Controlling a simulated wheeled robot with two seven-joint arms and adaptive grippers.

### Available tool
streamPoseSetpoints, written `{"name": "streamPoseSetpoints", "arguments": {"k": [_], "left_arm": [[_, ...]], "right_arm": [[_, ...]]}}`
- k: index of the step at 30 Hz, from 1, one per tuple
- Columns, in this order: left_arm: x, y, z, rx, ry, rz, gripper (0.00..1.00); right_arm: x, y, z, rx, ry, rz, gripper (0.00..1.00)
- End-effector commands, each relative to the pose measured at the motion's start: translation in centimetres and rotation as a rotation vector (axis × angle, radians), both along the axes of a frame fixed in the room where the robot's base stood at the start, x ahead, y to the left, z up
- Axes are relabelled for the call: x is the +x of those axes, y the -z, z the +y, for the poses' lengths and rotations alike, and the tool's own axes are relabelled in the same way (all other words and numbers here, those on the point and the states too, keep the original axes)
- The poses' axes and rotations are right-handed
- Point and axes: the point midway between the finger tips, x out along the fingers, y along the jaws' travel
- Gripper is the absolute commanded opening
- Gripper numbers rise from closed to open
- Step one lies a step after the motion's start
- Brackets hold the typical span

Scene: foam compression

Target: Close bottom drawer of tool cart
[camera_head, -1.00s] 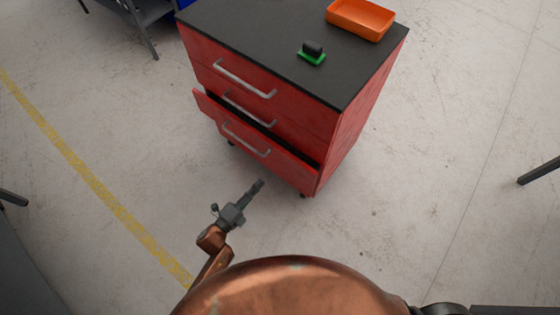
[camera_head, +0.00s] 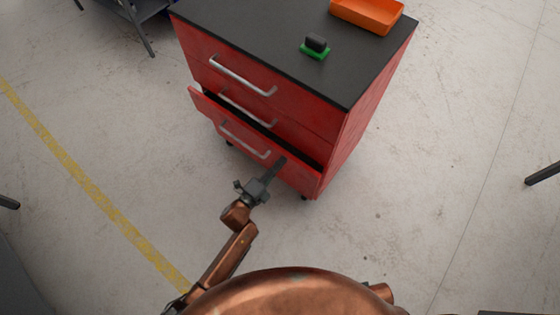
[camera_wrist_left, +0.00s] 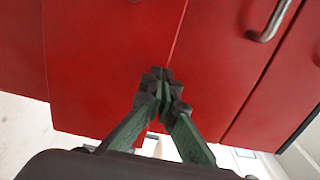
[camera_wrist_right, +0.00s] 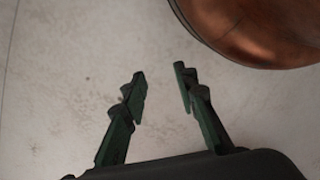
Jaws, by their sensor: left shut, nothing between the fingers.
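The red tool cart (camera_head: 365,120) has a black top and three drawers with silver handles. Its bottom drawer (camera_head: 298,178) stands partly pulled out, with a dark gap along its top edge. The two drawers above it look shut. My left gripper (camera_head: 281,162) is shut and empty, with its tips at the bottom drawer's front, right of the handle (camera_head: 245,141). In the left wrist view the shut fingertips (camera_wrist_left: 160,84) are close against a red face; I cannot tell if they touch. My right gripper (camera_wrist_right: 160,85) is open and empty over the floor, in its wrist view only.
An orange tray (camera_head: 367,14) and a green and black item (camera_head: 315,47) sit on the cart top. A dark table (camera_head: 140,15) stands at the back left. A yellow line (camera_head: 85,185) crosses the floor on the left.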

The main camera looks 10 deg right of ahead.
Motion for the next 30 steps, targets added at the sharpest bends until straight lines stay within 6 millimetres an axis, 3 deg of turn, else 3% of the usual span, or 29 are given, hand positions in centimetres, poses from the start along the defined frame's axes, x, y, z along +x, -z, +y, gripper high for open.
{"name": "streamPoseSetpoints", "arguments": {"k": [14, 20, 30], "left_arm": [[0.4, 0.0, -0.5, -0.001, 0.0, -0.001, 0.0], [2.0, 0.1, -2.0, 0.001, 0.0, 0.001, 0.0], [2.0, 0.0, -2.0, 0.001, 0.0, -0.001, 0.0]], "right_arm": [[0.0, -0.3, 0.1, 0.002, 0.0, 0.002, 0.27], [0.6, -2.2, 0.4, 0.006, 0.0, -0.003, 0.27], [0.6, -2.4, 0.4, 0.007, 0.001, -0.002, 0.27]]}}
